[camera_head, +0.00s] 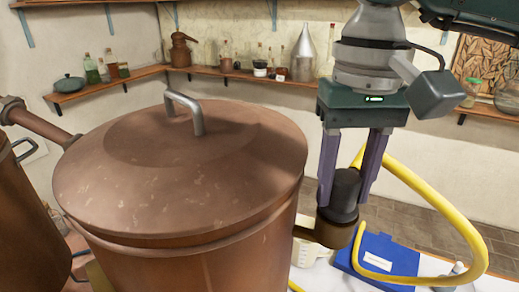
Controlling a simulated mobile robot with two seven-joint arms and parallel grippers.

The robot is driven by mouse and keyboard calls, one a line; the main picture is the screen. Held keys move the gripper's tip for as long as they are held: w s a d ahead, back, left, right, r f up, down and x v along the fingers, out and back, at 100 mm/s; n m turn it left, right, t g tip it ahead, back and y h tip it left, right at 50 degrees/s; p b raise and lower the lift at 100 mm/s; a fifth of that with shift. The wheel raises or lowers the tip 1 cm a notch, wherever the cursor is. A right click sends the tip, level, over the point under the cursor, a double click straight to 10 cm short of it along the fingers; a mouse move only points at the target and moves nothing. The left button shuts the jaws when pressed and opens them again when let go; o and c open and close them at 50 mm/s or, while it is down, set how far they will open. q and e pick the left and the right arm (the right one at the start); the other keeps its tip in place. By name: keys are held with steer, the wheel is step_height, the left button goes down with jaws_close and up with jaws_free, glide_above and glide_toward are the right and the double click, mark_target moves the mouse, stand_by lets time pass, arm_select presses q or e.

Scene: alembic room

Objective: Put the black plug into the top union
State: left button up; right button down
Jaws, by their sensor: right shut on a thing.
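My right gripper (344,197) points straight down beside the right side of the large copper pot (185,190). Its two purple-grey fingers are shut on the black plug (346,186), a dark upright cylinder between the fingertips. Directly below the plug is a brown metal fitting, which looks like the top union (334,236), on a short pipe from the pot's side. The plug's lower end overlaps the top of the fitting in this view, and I cannot tell whether it is inside or just above it. My left gripper is not in view.
A yellow hose (433,195) loops close to the right of the gripper. A blue case (376,262) and a white measuring jug (305,254) lie below on a white surface. The pot's lid handle (186,112) stands up at left. Shelves with bottles line the back walls.

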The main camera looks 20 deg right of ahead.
steer(key=shift+f+b, duration=0.2)
steer(key=shift+b, duration=0.15)
stand_by(0.3)
steer(key=shift+c, duration=1.6)
jaws_free()
steer(key=shift+r, duration=0.1)
steer(key=shift+r+p, duration=0.75)
steer(key=shift+r, duration=0.5)
steer(key=shift+r+p, duration=1.05)
steer(key=shift+r, duration=1.15)
